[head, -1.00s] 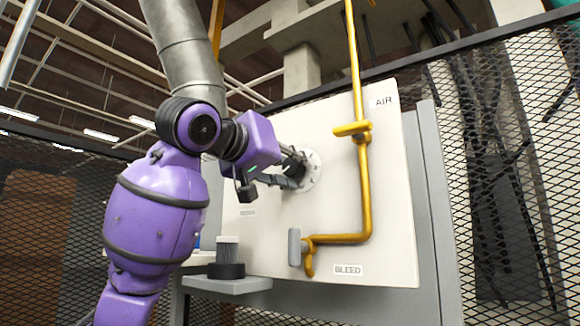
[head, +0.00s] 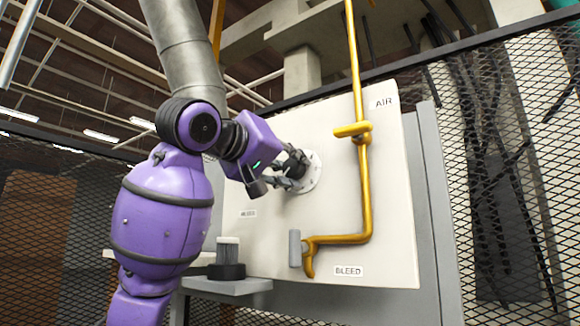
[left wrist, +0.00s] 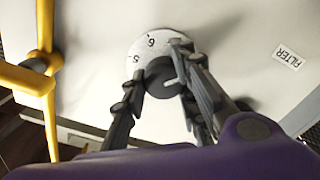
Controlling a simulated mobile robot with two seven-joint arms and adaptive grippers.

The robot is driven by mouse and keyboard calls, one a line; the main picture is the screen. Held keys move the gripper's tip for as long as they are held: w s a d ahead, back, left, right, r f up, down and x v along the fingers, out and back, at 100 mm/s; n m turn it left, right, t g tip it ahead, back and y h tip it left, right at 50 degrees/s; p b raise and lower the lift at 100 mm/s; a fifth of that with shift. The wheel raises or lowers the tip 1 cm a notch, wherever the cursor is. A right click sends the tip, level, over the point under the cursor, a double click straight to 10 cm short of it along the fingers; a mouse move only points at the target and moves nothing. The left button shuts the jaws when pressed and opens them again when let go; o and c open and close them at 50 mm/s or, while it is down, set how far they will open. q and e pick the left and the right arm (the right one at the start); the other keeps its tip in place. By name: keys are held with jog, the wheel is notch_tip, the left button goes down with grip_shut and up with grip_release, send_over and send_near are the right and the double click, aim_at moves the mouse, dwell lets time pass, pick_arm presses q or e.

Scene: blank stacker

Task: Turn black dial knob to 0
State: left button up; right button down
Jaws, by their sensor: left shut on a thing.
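The black dial knob (left wrist: 163,78) sits on a round white dial plate (left wrist: 150,47) on the pale panel. The plate shows a 6 and a 5 in the left wrist view; other marks are hidden. A light pointer line shows on the knob's face. My left gripper (left wrist: 160,92) has its fingers on both sides of the knob and is shut on it. In the head view the left gripper (head: 290,172) reaches the dial plate (head: 312,172) from the left, and the fingers hide much of the knob. My right gripper is not in view.
A yellow pipe (head: 365,190) with a valve runs down the panel (head: 395,200), right of the dial. A small shelf (head: 215,286) with a dark-based cylinder (head: 228,258) stands lower left. Mesh fencing surrounds the panel.

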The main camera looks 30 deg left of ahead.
pick_arm(q)
jog(key=o, duration=0.9)
jog(key=shift+d+r, duration=0.1)
jog(key=shift+d, duration=0.05)
jog(key=shift+c, duration=0.2)
jog(key=shift+o, duration=0.7)
jog(key=shift+d, duration=0.2)
jog(key=shift+a, duration=0.2)
jog(key=s, duration=1.2)
jog(key=shift+a, duration=0.45)
